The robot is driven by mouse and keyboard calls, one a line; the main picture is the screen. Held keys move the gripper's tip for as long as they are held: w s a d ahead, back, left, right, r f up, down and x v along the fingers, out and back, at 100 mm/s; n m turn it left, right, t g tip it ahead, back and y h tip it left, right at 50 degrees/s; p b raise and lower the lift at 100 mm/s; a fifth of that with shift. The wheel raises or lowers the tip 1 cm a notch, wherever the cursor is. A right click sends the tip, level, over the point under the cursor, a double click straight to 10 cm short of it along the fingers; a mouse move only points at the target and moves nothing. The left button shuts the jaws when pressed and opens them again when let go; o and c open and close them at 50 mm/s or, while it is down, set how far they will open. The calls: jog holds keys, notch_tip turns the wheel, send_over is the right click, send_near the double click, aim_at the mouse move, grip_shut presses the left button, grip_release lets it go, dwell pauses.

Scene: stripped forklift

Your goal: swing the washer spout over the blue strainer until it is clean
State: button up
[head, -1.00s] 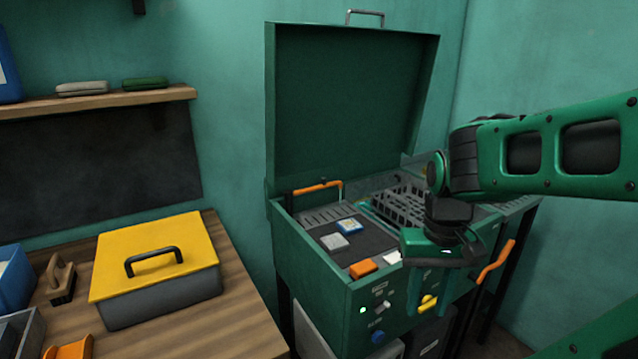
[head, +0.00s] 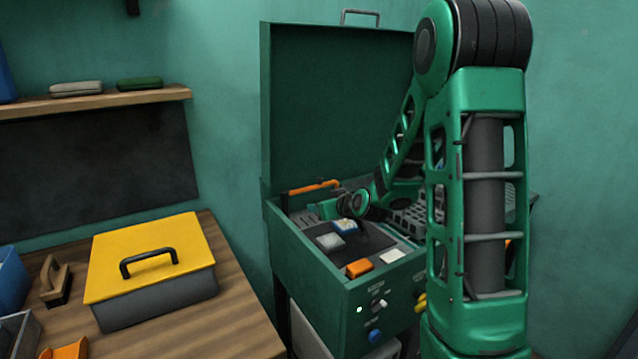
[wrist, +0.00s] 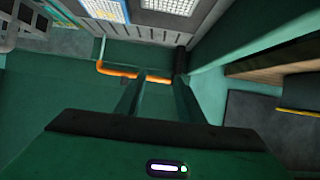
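The orange washer spout (head: 312,187) stands at the back left of the open green washer cabinet (head: 318,290). It also shows in the wrist view (wrist: 118,71). The blue-framed strainer (head: 348,227) lies on the dark work surface in front of the spout, with pale yellowish marks on it. It is partly cut off at the top of the wrist view (wrist: 105,9). My gripper (wrist: 160,77) reaches into the cabinet near the spout. Its two fingers are apart, and the orange bar crosses at their tips. Whether they touch it is unclear.
A grey strainer (head: 330,242) lies beside the blue one. A dark basket (head: 408,217) sits to the right, partly behind my arm. The raised lid (head: 335,105) stands behind.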

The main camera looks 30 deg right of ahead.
jog(key=w+d+m+t, duration=0.1)
jog(key=w+d+t, duration=0.15)
jog(key=w, duration=0.25)
jog(key=m+t+h, duration=0.2)
jog(key=m+h, duration=0.1)
jog(key=h, duration=0.1)
send_near(321, 181)
jog(key=x, duration=1.1)
jog(key=shift+w+r, duration=0.1)
jog(key=shift+c, duration=0.7)
grip_shut()
